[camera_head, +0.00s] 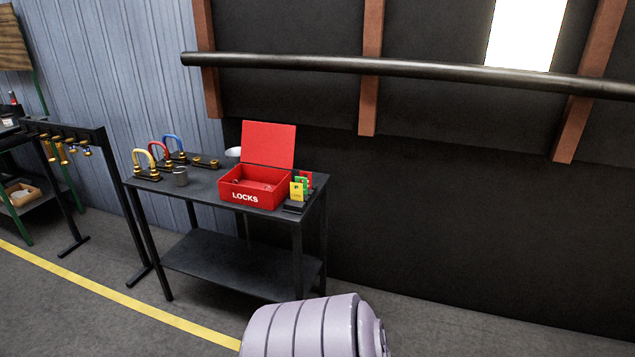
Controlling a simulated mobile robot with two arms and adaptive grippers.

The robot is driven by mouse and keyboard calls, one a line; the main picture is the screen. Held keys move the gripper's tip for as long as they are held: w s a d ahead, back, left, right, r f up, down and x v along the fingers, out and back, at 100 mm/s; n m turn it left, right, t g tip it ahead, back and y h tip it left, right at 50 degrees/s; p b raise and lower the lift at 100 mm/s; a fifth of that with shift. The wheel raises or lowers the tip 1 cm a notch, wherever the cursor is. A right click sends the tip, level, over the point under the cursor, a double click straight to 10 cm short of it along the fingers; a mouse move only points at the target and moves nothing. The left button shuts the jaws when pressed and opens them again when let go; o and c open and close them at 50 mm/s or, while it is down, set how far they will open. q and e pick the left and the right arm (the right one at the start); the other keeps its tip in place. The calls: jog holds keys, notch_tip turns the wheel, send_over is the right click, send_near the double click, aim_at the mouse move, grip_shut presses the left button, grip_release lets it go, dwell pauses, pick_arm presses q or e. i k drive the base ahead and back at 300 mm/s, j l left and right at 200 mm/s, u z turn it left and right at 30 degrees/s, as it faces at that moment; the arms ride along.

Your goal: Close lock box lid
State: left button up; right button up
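The red lock box (245,194), marked "LOCKS" on its front, stands on the dark metal table. Its red lid (269,145) is open and stands up at the back, leaning slightly. The inside of the box shows and holds something small that I cannot make out. A pale ribbed part of my own arm shows at the bottom middle, in front of the table and apart from the box. Neither of my grippers is in view.
A rack (68,140) stands left. Floor in front looks clear.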

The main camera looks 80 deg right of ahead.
aim_at(264, 144)
jog(key=z, duration=2.3)
jog(key=i+l+u, duration=0.25)
jog(key=l+u, duration=0.2)
jog(key=i+l+u, duration=0.25)
jog(key=l+u, duration=0.25)
jog(key=j, duration=0.1)
